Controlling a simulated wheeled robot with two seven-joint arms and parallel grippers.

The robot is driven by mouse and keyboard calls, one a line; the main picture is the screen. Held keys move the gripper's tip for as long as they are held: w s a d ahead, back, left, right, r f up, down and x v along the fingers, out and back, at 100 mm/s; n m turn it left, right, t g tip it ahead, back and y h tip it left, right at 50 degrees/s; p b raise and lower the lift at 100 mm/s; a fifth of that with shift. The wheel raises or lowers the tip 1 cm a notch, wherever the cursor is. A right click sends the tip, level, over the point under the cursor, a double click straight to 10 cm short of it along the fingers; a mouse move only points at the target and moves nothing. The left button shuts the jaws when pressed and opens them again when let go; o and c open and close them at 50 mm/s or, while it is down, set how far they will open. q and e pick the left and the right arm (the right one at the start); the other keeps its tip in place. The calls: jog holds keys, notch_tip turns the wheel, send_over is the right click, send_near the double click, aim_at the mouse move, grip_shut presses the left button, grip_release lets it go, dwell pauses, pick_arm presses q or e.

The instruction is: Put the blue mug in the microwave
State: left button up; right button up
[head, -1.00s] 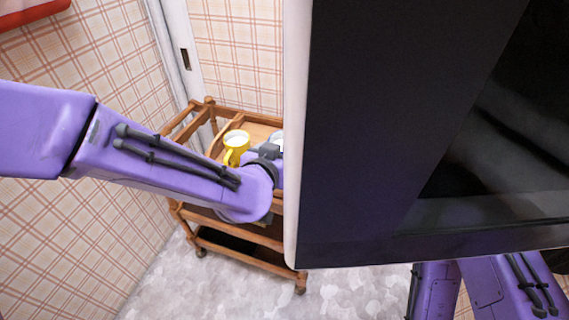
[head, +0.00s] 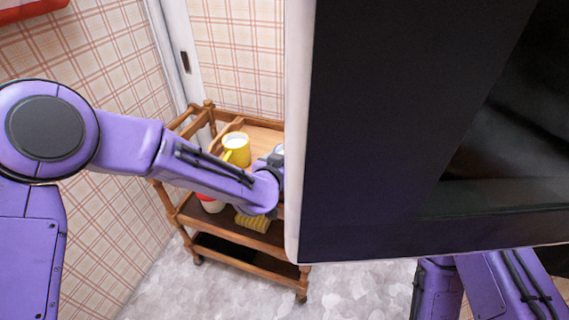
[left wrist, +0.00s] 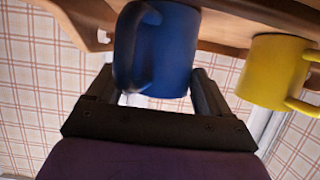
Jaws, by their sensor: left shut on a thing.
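The blue mug (left wrist: 172,50) shows in the left wrist view, between the two dark fingers of my left gripper (left wrist: 155,85), which is shut on it. Its handle faces the left of that view. In the head view the mug is hidden, and my left gripper is mostly hidden behind the pale edge of the microwave. The microwave (head: 390,130) fills the right half of the head view, very close, with a dark face and pale left edge; its inside cannot be made out clearly. My right gripper is not in view.
A wooden trolley (head: 258,262) stands behind my left arm. A yellow mug (head: 238,151) is on its top shelf and also shows in the left wrist view (left wrist: 272,72). A yellow ridged thing (head: 251,223) and a red and white thing (head: 210,203) sit lower.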

pick_arm(q)
jog(key=o, duration=1.3)
jog(key=shift+f, duration=0.1)
jog(key=shift+s+r, duration=0.25)
jog(key=shift+r, duration=0.1)
jog(key=p+v, duration=0.1)
jog(key=v, duration=1)
jog(key=shift+s+a, duration=0.15)
jog(key=shift+s, duration=0.1)
jog(key=shift+f, duration=0.1)
